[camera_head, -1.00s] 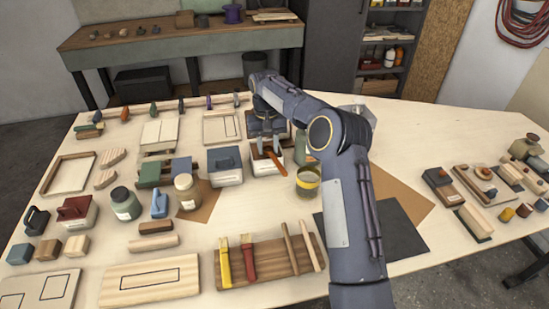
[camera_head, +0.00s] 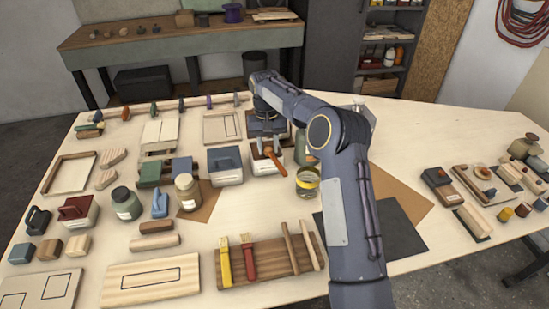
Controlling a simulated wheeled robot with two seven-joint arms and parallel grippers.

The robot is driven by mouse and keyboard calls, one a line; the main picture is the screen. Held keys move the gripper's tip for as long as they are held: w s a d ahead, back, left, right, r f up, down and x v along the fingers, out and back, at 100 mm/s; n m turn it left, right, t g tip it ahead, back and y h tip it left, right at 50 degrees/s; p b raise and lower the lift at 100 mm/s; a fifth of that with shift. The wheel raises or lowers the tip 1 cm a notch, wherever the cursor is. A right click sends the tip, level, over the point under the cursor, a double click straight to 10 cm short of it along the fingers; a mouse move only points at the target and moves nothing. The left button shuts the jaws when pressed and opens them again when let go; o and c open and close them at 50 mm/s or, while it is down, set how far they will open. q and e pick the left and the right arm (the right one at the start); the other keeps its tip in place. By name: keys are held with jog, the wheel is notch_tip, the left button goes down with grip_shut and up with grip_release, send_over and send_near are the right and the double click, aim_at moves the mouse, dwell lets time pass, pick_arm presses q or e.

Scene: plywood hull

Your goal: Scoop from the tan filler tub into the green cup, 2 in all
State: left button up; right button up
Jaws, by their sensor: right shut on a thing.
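My right gripper (camera_head: 268,146) is shut on a scoop with an orange handle (camera_head: 276,162). It holds the scoop over a pale open tub (camera_head: 262,168), which seems to be the filler tub. The scoop's bowl and the tub's contents are hidden or too small to make out. A green vessel (camera_head: 301,149), probably the green cup, stands just right of the tub, partly hidden by my right arm. My left gripper is not in view.
A yellow-banded jar (camera_head: 308,187) stands right of and nearer than the tub. A brush board (camera_head: 265,259) lies in front. A dark mat (camera_head: 402,235) lies at right, with bare tabletop beyond.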

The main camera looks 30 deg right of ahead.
jog(key=shift+f, duration=0.15)
notch_tip(320, 180, up, 8)
jog(key=p, duration=0.7)
jog(key=shift+f, duration=0.1)
jog(key=shift+f, duration=0.1)
dwell(0.4)
dwell(0.4)
